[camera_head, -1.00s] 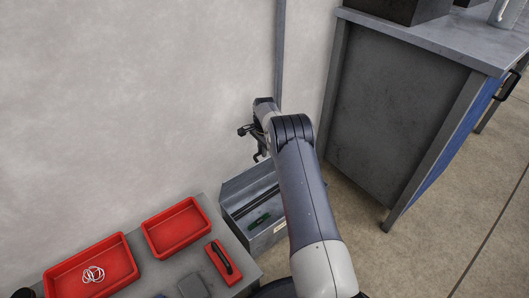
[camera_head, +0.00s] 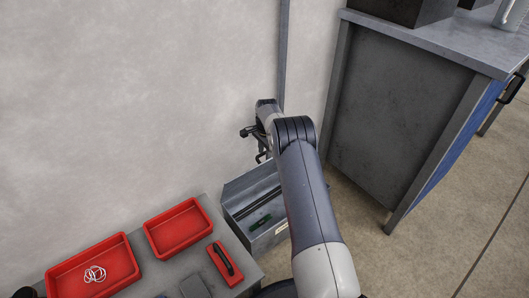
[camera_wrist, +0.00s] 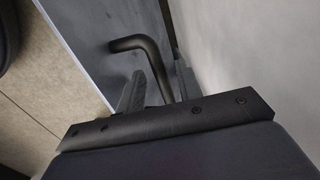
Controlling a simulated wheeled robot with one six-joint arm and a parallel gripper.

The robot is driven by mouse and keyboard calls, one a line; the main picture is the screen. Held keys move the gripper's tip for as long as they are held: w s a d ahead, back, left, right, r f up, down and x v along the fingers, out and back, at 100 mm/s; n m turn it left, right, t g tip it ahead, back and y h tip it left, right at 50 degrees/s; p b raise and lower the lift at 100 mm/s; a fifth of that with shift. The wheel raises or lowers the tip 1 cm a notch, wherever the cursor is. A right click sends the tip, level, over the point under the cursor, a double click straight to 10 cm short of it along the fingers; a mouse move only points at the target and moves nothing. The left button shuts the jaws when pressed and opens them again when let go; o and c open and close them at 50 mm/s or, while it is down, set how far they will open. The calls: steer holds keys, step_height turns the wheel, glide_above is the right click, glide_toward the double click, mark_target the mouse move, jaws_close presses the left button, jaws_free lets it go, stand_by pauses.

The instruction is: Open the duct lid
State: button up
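A grey metal box (camera_head: 234,190) stands against the wall beside the bench in the head view, with a green item (camera_head: 260,221) showing in it. I cannot tell which part is the duct lid. My gripper (camera_head: 262,156) is at the wall above the back of this box, partly hidden by my arm. In the wrist view my gripper (camera_wrist: 160,85) has its two fingers on either side of a dark bent handle (camera_wrist: 143,48). The handle lies in front of a grey-blue panel (camera_wrist: 90,25). I cannot tell whether the fingers press on it.
A bench (camera_head: 226,232) at lower left holds two red trays (camera_head: 145,235) and a red block (camera_head: 213,256) with a black handle-like item. A large grey cabinet (camera_head: 395,115) stands at right. Floor (camera_head: 365,230) is open between box and cabinet.

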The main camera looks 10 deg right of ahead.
step_height(320, 180, up, 10)
steer(key=p, duration=0.3)
steer(key=shift+s+r, duration=0.2)
steer(key=shift+s, duration=0.1)
steer(key=shift+d, duration=0.1)
steer(key=f+b, duration=0.1)
steer(key=f, duration=0.2)
steer(key=f+b, duration=0.1)
steer(key=f, duration=0.3)
steer(key=f+b, duration=0.1)
steer(key=f, duration=0.3)
steer(key=shift+w+b, duration=0.3)
steer(key=shift+w, duration=0.05)
steer(key=shift+s+r, duration=0.2)
steer(key=shift+s+d, duration=0.1)
steer(key=shift+s, duration=0.05)
steer(key=shift+p, duration=0.3)
